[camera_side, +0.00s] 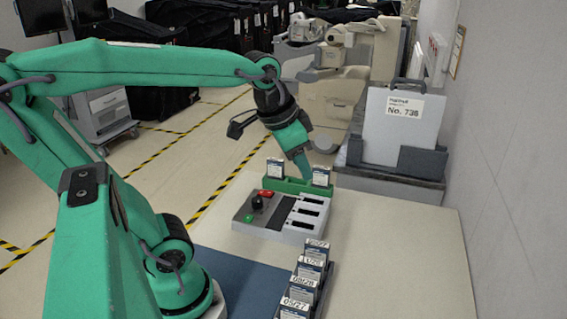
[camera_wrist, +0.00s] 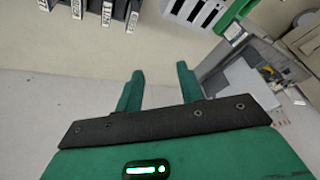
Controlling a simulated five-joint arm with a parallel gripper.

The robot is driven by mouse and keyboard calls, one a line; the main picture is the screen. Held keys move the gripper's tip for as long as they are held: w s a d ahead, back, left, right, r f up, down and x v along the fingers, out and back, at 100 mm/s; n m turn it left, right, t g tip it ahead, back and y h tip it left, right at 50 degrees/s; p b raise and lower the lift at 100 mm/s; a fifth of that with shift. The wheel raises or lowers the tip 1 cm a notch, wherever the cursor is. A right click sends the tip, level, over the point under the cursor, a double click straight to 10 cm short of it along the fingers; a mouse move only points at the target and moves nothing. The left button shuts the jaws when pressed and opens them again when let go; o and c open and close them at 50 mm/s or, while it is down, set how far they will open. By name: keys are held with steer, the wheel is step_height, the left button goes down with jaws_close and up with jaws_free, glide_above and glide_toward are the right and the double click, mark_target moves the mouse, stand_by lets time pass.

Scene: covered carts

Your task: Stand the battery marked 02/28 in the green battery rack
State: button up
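The green battery rack (camera_side: 297,186) stands behind a grey box, with one battery (camera_side: 275,168) at its left end and another (camera_side: 320,175) at its right end. Part of it also shows in the wrist view (camera_wrist: 240,13). Several batteries stand in a dark holder at the front; one there (camera_side: 303,283) has a label that seems to end in 28, but I cannot read it surely. These batteries also show in the wrist view (camera_wrist: 106,12). My gripper (camera_wrist: 158,82) is open and empty, its fingers apart. In the side view it (camera_side: 307,172) overlaps the rack; contact cannot be told.
The grey box (camera_side: 265,226) with a black knob, red and green buttons and dark slots stands between the rack and the front batteries. A blue mat (camera_side: 240,277) lies at left. The pale tabletop (camera_side: 400,260) is clear at right. A grey case (camera_side: 402,130) stands behind.

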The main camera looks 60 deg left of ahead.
steer(key=s+d+f+n+t, duration=0.1)
steer(key=s+d+f, duration=0.1)
steer(key=s, duration=0.3)
steer(key=shift+d+f+n, duration=0.2)
steer(key=shift+f+n, duration=0.1)
steer(key=shift+f, duration=0.15)
steer(key=shift+s, duration=0.1)
stand_by(0.9)
